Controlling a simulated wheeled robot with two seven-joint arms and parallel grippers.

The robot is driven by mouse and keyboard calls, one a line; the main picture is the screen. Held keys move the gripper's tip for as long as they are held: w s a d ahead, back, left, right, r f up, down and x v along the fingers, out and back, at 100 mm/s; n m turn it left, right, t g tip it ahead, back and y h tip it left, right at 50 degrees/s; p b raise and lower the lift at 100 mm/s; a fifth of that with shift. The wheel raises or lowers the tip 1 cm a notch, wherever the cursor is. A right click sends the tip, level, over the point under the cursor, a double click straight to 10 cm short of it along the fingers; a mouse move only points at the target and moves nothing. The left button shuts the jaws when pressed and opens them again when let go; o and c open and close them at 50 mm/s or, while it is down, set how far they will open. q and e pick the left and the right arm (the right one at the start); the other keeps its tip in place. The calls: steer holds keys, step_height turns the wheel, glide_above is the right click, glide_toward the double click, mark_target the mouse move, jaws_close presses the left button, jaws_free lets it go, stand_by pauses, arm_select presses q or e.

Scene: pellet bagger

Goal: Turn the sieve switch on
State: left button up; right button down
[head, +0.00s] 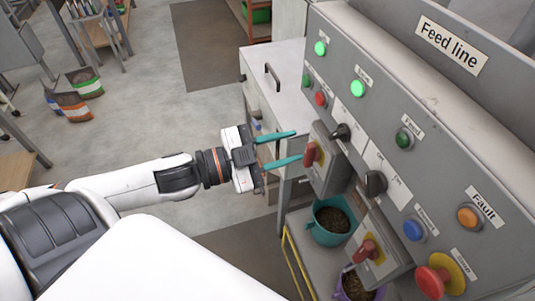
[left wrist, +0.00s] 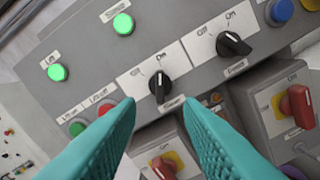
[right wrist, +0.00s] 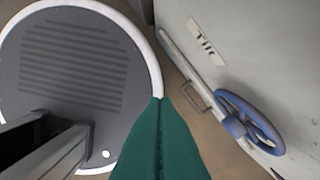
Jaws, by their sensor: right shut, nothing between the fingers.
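The control panel (head: 440,150) carries two black rotary switches with Off and On marks. One black switch (head: 341,131) lies ahead of my left gripper (head: 297,146); the other black switch (head: 374,183) is nearer me. Their name labels are too small to read. In the left wrist view the first switch (left wrist: 157,88) appears between the fingertips, beyond them, its handle turned toward On. The second switch (left wrist: 233,44) has its handle slanted. My left gripper is open and empty, apart from the panel. My right gripper (right wrist: 158,120) is shut and empty, in the right wrist view only.
Red-handled switches (head: 312,152) (head: 369,250) on grey boxes stick out below the black switches. Two green lamps (head: 320,48) (head: 357,88) are lit. A red mushroom button (head: 433,282) sits low. A blue handwheel (right wrist: 250,122) shows beside my right gripper.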

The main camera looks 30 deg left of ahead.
arm_select(q)
steer(key=shift+p+v, duration=0.4)
steer(key=shift+v, duration=1.2)
